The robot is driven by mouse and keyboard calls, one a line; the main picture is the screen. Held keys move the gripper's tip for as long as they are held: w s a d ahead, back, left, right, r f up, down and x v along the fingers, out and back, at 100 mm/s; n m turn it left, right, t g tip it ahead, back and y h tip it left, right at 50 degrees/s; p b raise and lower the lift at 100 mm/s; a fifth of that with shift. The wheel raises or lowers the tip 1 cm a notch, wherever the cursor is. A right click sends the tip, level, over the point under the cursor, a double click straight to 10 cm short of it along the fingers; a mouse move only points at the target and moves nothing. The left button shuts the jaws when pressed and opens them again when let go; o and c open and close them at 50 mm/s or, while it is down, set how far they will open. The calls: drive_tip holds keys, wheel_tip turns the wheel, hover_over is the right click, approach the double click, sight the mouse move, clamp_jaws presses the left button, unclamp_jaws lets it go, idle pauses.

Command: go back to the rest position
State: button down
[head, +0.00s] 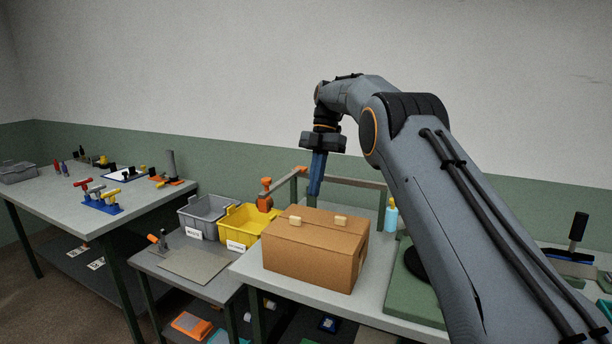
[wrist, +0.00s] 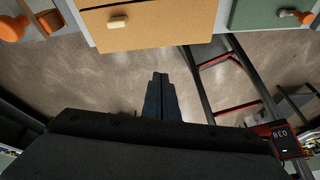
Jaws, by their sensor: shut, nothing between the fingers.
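My gripper (head: 315,188) hangs from my raised arm in the head view, its blue fingers pointing down. It is just behind and above the cardboard box (head: 313,262) on the table. In the wrist view my gripper (wrist: 160,78) is shut and empty, the two blue fingers together over the floor. The cardboard box also shows at the top of the wrist view (wrist: 150,30). The rest position itself is not marked in either view.
A yellow bin (head: 248,224) and a grey bin (head: 203,214) stand left of the box. A blue bottle (head: 391,216) stands to its right. A long table (head: 100,190) with tools is at the left. The air above the tables is clear.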

drive_tip(key=s+d+f+m+t+b, duration=0.3)
drive_tip(key=s+d+f+m+b, duration=0.2)
drive_tip(key=s+d+f+m, duration=0.8)
drive_tip(key=s+d+f+m+b, duration=0.1)
drive_tip(key=s+f+m, duration=0.2)
drive_tip(key=s+m, duration=0.2)
drive_tip(key=s+d+f+m+t+h+b, duration=0.1)
drive_tip(key=s+f+m, duration=0.2)
drive_tip(key=s, duration=0.6)
drive_tip(key=s+d+f+m+t+h+b, duration=0.1)
drive_tip(key=s+d+f+m+b, duration=0.1)
drive_tip(key=s+f+m, duration=0.2)
drive_tip(key=s+m, duration=0.3)
